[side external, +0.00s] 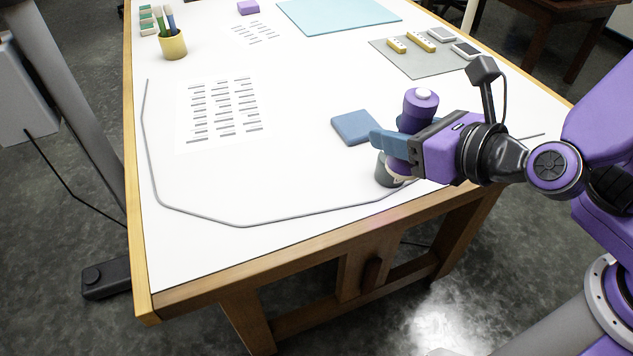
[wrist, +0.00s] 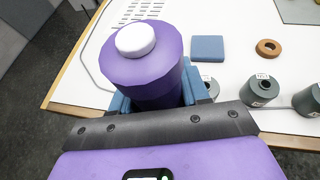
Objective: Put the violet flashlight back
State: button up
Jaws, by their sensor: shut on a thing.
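The violet flashlight (side external: 419,106) has a wide violet head with a white cap on top and stands about upright. My gripper (side external: 392,142) is shut on its body with blue fingers, near the table's front right edge. In the wrist view the flashlight (wrist: 150,75) fills the space between the fingers of my gripper (wrist: 156,96). A grey round stand (side external: 386,172) shows just below the held flashlight in the side view. Whether the flashlight's lower end touches or sits in it cannot be told, as the fingers and body hide it.
Dark grey round holders (wrist: 262,91) stand to the right in the wrist view, with a brown ring (wrist: 269,48) behind. A blue square pad (side external: 355,127) lies behind the gripper. A grey cable (side external: 245,226) runs along the table. A yellow pen cup (side external: 173,46) stands far left. The table's middle is clear.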

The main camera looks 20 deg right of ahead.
jog(key=w+a+f, duration=0.2)
jog(key=w+f, duration=0.1)
jog(key=w+a+f, duration=0.6)
jog(key=w, duration=0.1)
jog(key=shift+w+a+f, duration=0.1)
jog(key=shift+a+f, duration=0.05)
jog(key=shift+a, duration=0.05)
jog(key=shift+w+a+f, duration=0.15)
jog(key=shift+f, duration=1.55)
jog(key=shift+f, duration=0.2)
jog(key=o, duration=1.2)
